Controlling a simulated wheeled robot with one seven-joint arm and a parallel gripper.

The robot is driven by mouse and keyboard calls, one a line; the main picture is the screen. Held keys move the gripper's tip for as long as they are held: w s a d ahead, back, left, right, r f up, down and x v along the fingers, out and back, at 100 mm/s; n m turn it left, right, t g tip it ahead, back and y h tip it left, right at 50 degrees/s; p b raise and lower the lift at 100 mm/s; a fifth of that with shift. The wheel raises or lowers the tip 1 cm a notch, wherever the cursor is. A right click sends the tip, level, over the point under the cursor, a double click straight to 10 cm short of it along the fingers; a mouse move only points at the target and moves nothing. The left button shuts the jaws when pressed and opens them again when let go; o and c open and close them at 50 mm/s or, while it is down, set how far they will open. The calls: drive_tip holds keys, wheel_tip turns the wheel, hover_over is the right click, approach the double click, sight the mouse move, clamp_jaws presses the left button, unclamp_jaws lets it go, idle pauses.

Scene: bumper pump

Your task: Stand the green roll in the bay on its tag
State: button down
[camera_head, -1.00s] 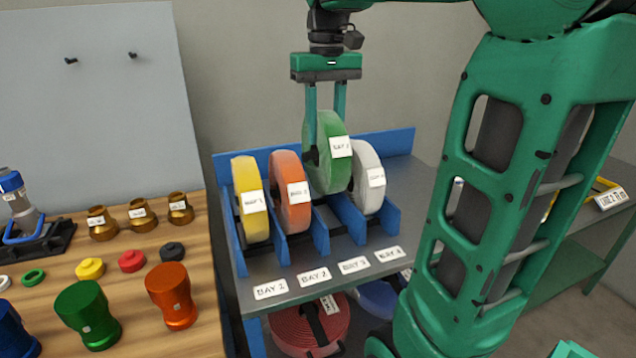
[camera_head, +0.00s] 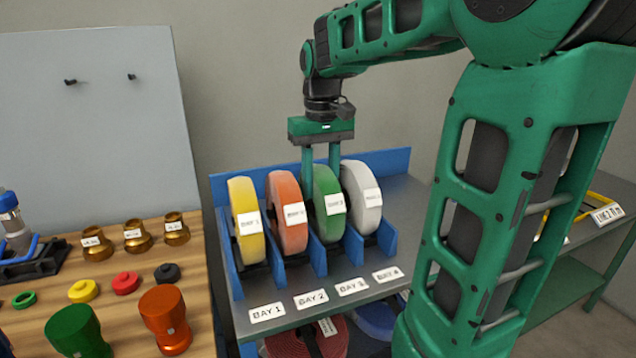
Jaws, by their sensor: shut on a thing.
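The green roll (camera_head: 326,206) stands upright in the third slot of the blue rack (camera_head: 282,270), behind the label BAY 3 (camera_head: 352,287). A white tag (camera_head: 335,204) is on its front; I cannot read its number surely. My gripper (camera_head: 321,170) points down from above, with its fingers shut on the upper part of the green roll. The orange roll (camera_head: 285,205) stands on its left and the white roll (camera_head: 360,190) on its right. The roll's lower edge is partly hidden by the rack.
The yellow roll (camera_head: 245,215) fills the leftmost slot. Blue dividers stand close on both sides of each roll. A wooden bench (camera_head: 120,290) with brass fittings and coloured parts is at the left. A red coiled hose (camera_head: 320,338) lies below the rack shelf.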

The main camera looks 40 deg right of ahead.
drive_tip(key=c, duration=1.2)
unclamp_jaws()
drive_tip(key=shift+f, duration=0.1)
wheel_tip(320, 180, up, 12)
drive_tip(key=shift+r, duration=0.15)
